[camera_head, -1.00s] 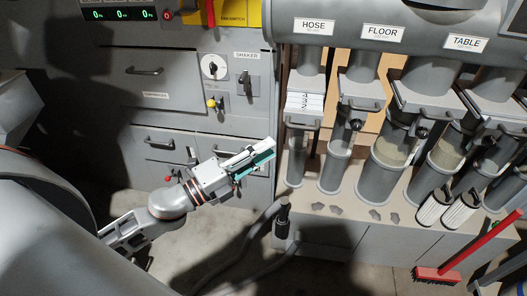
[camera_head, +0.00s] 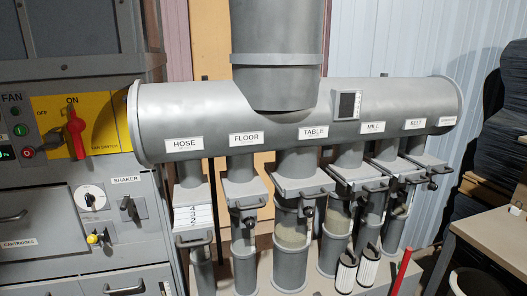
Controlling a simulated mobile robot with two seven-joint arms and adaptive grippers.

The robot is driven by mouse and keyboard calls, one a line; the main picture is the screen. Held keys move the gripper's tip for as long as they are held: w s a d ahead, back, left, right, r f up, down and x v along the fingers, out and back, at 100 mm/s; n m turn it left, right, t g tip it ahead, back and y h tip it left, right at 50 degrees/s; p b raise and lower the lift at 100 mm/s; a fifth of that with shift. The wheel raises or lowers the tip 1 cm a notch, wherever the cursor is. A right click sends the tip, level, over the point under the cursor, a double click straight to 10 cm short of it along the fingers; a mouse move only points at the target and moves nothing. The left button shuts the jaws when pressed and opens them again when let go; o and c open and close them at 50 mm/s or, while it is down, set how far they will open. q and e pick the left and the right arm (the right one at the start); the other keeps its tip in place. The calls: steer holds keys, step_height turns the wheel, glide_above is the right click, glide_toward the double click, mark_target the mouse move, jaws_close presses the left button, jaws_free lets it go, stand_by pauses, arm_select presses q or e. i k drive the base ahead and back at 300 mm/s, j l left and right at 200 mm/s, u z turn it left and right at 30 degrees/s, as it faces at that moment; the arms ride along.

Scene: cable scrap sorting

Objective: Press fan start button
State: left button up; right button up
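The fan controls are at the left edge of the head view, under a label reading FAN (camera_head: 11,98). Neither of my grippers is in view.
A grey manifold pipe (camera_head: 200,112) runs across the middle, with labelled ducts and clear jars below. A shaker panel with a dial (camera_head: 90,197) and yellow knob (camera_head: 93,239) is below the fan switch. A table (camera_head: 485,232) stands at the right.

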mark_target(21, 131)
steer(key=u, duration=1.45)
